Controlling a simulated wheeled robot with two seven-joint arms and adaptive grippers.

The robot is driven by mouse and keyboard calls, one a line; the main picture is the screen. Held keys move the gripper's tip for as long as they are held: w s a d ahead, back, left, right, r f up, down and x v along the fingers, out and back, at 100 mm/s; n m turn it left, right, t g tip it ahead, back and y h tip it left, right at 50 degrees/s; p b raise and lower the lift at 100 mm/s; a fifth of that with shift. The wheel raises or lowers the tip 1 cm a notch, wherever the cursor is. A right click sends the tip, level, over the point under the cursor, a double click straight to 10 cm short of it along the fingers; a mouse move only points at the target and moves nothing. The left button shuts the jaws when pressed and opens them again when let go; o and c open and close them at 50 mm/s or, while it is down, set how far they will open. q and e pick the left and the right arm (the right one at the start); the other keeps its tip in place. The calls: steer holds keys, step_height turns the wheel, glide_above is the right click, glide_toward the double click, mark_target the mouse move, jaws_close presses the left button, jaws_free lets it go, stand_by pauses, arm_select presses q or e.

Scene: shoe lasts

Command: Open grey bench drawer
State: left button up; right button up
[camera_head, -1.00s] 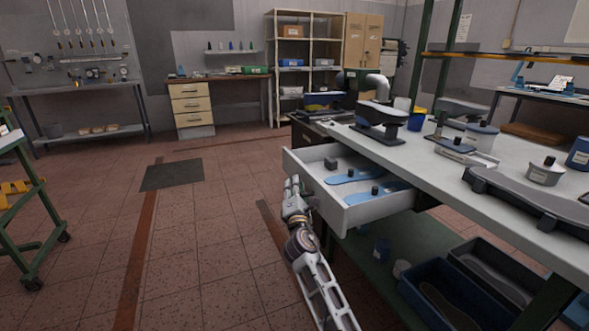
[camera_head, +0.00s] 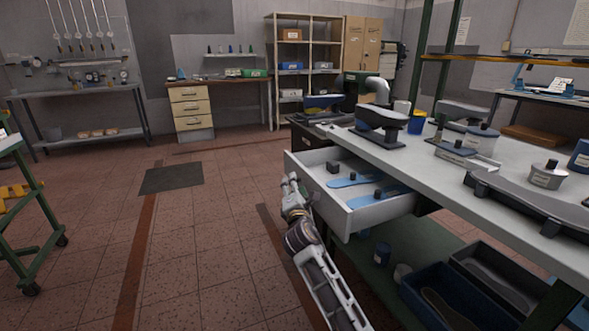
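The grey bench drawer (camera_head: 372,217) stands pulled out from the left side of the grey-topped bench (camera_head: 478,192). Blue flat sole shapes (camera_head: 352,181) and small dark blocks lie inside it. My one visible arm comes up from the bottom edge, and its gripper (camera_head: 290,186) is at the outside of the drawer's front panel, near its left end. The fingers are small and partly hidden against the panel. I cannot tell whether they are open or hold the handle. No other gripper is in view.
Dark blue bins (camera_head: 440,300) and small pots sit on the green lower shelf (camera_head: 420,240) under the bench. A green trolley frame (camera_head: 40,220) stands at the far left. The tiled floor left of the drawer is clear around a dark mat (camera_head: 171,177).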

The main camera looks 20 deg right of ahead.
steer(key=shift+o, duration=0.9)
step_height(320, 180, up, 9)
steer(key=t, duration=0.1)
steer(key=shift+s+a+t, duration=0.15)
steer(key=shift+s+t, duration=0.15)
steer(key=shift+t, duration=0.1)
steer(key=shift+g, duration=0.8)
steer(key=f, duration=0.7)
steer(key=shift+w+f, duration=0.15)
steer(key=shift+w, duration=0.05)
steer(key=shift+c, duration=0.6)
steer(key=shift+s, duration=0.2)
steer(key=c, duration=0.4)
steer(key=shift+o, duration=0.2)
steer(key=f+v, duration=0.2)
steer(key=v, duration=1.3)
steer(key=shift+s+f, duration=0.25)
steer(key=shift+f, duration=0.1)
steer(key=shift+p, duration=0.35)
